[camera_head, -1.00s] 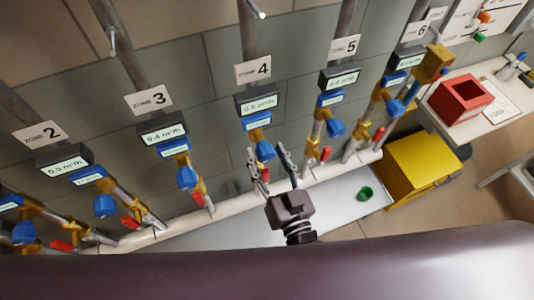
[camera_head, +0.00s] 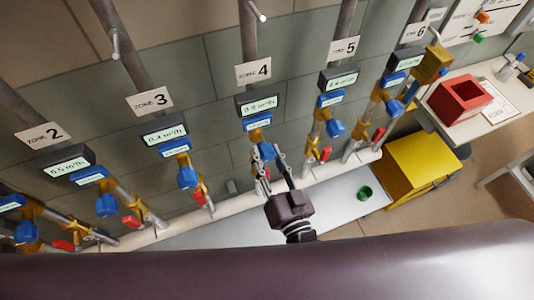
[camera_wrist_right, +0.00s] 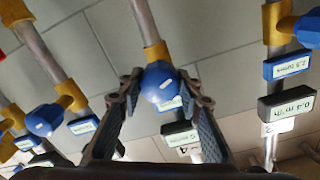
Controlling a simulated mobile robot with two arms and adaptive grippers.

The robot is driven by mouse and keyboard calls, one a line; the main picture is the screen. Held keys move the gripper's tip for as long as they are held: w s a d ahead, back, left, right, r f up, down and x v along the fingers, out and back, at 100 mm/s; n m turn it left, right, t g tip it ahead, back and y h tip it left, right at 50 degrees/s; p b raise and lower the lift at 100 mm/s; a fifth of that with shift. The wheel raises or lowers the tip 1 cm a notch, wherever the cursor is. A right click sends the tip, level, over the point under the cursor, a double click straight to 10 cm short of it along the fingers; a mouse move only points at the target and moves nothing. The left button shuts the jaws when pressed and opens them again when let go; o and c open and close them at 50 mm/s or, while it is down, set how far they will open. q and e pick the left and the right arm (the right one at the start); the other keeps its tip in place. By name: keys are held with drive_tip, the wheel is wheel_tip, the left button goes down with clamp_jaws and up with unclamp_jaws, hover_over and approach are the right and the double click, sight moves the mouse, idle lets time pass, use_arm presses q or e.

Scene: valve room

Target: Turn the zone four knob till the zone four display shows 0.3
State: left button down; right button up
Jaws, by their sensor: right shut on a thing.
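The zone four knob (camera_head: 266,150) is blue and sits on the pipe below the zone four display (camera_head: 257,104) and its sign (camera_head: 253,70). The display shows dark digits in m³/h, too small to read surely. My right gripper (camera_head: 267,157) reaches up from below and is shut on the knob, one finger on each side. In the right wrist view the knob (camera_wrist_right: 160,83) is between the fingers, and the zone four display (camera_wrist_right: 181,139) is partly behind the right finger. My left gripper is not in view.
Similar blue knobs of zone three (camera_head: 187,178) and zone five (camera_head: 334,128) stand on either side, with red-handled valves below. A white pipe (camera_head: 225,205) runs under them. A yellow cabinet (camera_head: 423,165) and a red box (camera_head: 459,102) are at the right.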

drive_tip(key=m+p, duration=0.1)
drive_tip(key=m, duration=0.2)
drive_tip(key=shift+m, duration=1.8)
drive_tip(key=o, duration=1.2)
drive_tip(key=shift+c, duration=0.2)
drive_tip(key=shift+s+d, duration=0.1)
drive_tip(key=v, duration=1.2)
drive_tip(key=shift+r, duration=0.15)
